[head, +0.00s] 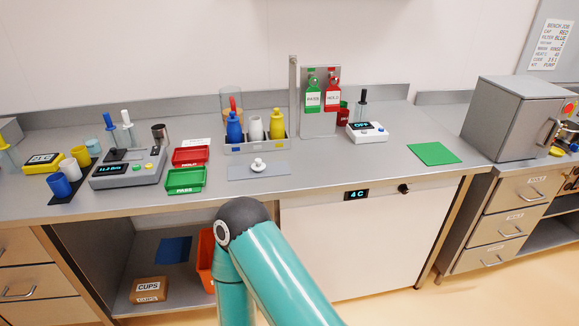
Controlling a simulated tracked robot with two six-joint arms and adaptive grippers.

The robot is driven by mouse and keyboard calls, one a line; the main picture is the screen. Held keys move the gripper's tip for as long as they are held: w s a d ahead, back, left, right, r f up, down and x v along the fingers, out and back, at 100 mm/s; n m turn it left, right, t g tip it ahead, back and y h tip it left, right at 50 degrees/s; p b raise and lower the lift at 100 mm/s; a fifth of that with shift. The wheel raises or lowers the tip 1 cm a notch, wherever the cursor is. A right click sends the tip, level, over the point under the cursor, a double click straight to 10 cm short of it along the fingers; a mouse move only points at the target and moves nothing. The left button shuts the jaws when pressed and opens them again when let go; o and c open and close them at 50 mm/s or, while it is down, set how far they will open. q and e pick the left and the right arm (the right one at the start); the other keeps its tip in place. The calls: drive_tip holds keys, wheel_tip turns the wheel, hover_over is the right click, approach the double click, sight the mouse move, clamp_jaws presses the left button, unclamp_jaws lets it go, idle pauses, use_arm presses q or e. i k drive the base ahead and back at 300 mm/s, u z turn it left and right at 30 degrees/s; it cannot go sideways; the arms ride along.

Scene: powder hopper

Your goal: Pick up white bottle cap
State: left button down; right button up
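A small white cap-like piece (258,166) with a round knob on top lies on a grey mat (278,170) near the front of the bench. A white bottle (256,128) stands upright between a blue bottle (234,127) and a yellow bottle (277,123) in a grey rack (258,144) behind it. Neither of my grippers is in view. One of my teal arm links shows at the bottom middle, below the bench edge; its gripper is not visible.
Red tray (191,156) and green tray (186,180) stand left of the mat, beside a grey device with a display (128,167). A white device (367,132) and a green mat (434,153) are to the right.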

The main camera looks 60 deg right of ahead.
sight(258, 165)
drive_tip(key=z, duration=0.85)
drive_tip(key=i, duration=0.8)
drive_tip(key=z, duration=0.1)
drive_tip(key=k, duration=0.8)
drive_tip(key=z, duration=0.2)
drive_tip(key=i, duration=0.95)
drive_tip(key=u, duration=0.1)
